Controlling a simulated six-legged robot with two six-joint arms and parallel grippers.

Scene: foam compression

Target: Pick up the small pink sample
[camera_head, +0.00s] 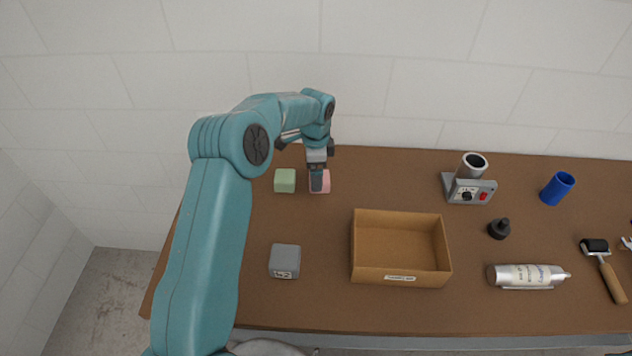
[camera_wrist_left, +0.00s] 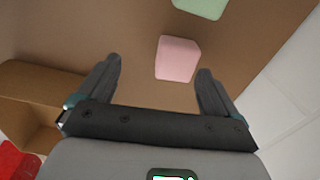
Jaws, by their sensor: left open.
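The small pink sample (camera_head: 326,183) stands on the brown table toward its back edge, partly hidden behind my gripper in the head view. It also shows whole in the left wrist view (camera_wrist_left: 178,59), ahead of the fingertips and between their lines, nearer the right finger. My left gripper (camera_head: 317,185) points down over it in the head view. In the left wrist view my left gripper (camera_wrist_left: 159,68) is open, with nothing between its fingers. I cannot tell how high the fingertips are above the table. My right gripper is in neither view.
A green block (camera_head: 285,181) stands just left of the pink sample. A grey block (camera_head: 285,261) and an open cardboard box (camera_head: 357,262) are nearer the front. A device with a metal cup (camera_head: 469,188), a blue cylinder (camera_head: 557,188) and a bottle (camera_head: 524,276) are to the right.

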